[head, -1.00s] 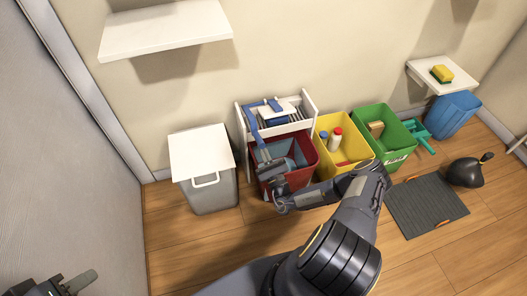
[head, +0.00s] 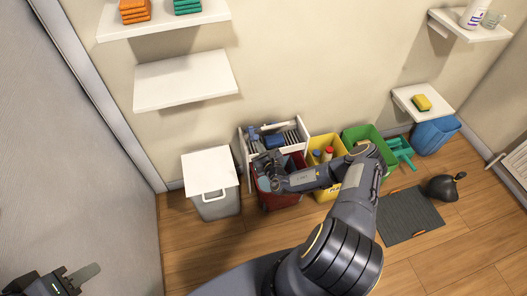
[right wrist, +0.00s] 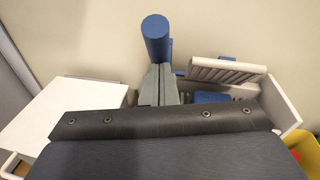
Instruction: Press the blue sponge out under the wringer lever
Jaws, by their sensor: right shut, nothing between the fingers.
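The wringer (head: 245,147) is a white frame at the back of the red bucket. In the right wrist view its slatted press plate (right wrist: 227,70) is raised and tilted. The blue sponge (head: 275,141) lies in the wringer; a strip of blue shows below the plate (right wrist: 210,97). The lever's blue round handle (right wrist: 156,38) stands just beyond my right fingertips. My right gripper (right wrist: 160,72) is shut and empty, close to the handle; I cannot tell if they touch. My left gripper (head: 85,275) is at the lower left, far from the wringer; its jaw state is unclear.
A grey bin with a white lid (head: 209,165) stands left of the red bucket (head: 285,199). Yellow (head: 325,190) and green (head: 379,150) bins stand to its right. Shelves hang above. A dark mat (head: 410,216) and black kettle-like object (head: 441,188) lie right.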

